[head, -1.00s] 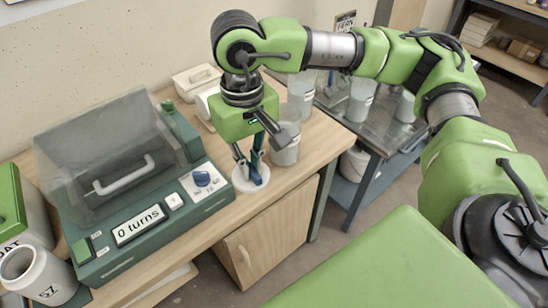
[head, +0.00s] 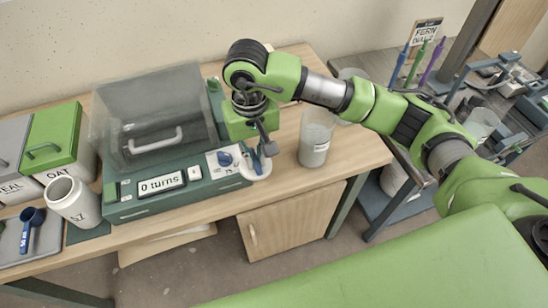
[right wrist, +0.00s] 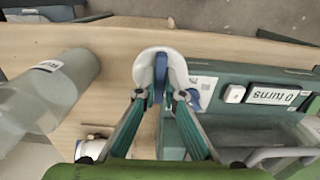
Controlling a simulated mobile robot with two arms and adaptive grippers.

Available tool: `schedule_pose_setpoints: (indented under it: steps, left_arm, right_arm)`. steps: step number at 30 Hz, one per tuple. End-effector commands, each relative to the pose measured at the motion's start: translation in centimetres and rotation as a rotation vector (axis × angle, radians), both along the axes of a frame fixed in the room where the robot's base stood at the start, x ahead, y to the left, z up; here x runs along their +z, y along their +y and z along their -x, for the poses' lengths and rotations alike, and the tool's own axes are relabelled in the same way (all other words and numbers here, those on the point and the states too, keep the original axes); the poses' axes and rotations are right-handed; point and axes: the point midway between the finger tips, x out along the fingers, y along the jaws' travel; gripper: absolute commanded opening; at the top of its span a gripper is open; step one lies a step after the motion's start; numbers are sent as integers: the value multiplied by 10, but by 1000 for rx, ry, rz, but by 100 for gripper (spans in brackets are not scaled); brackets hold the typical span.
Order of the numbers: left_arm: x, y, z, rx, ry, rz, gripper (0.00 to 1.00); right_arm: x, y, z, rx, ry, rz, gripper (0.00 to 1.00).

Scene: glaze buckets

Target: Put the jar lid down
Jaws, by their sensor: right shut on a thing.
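The jar lid is a white disc with a blue upright grip. In the head view the lid (head: 258,171) is partly hidden under my right gripper (head: 261,150). In the right wrist view the lid (right wrist: 148,72) shows whole, with its blue grip between the fingertips of my right gripper (right wrist: 160,94). The right gripper is shut on this grip. The lid is above the wooden bench beside the green machine's dial end; whether it touches the bench I cannot tell. My left gripper is not in view.
The green machine (head: 125,209) with a clear hood and "0 turns" display stands left of the lid. A clear jar (head: 314,146) stands to its right. A white jar (head: 75,203) and the green OAT bin (head: 58,137) are further left. Bare bench (head: 352,150) lies right of the jar.

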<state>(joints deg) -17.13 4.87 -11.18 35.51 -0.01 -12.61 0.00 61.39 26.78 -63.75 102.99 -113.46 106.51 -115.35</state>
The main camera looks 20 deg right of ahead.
Motion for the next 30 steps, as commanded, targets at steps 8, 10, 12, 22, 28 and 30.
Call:
schedule_pose_setpoints:
  steps: [8, 10, 12, 22, 28, 30]
  left_arm:
    - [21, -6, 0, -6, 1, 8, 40]
    - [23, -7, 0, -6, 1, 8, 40]
    - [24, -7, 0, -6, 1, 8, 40]
    - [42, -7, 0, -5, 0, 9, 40]
    - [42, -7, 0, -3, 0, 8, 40]
    - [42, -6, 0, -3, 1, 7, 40]
  right_arm:
    - [-43, -42, -28, -2, 4, -1, 0]
    - [-51, -48, -33, -1, 2, 0, 0]
    - [-56, -51, -36, -1, 1, -2, 0]
    - [-90, -59, -40, 1, 4, -3, 0]
    - [-100, -59, -42, 3, -1, -2, 0]
    - [-100, -59, -42, 3, -1, -2, 0]
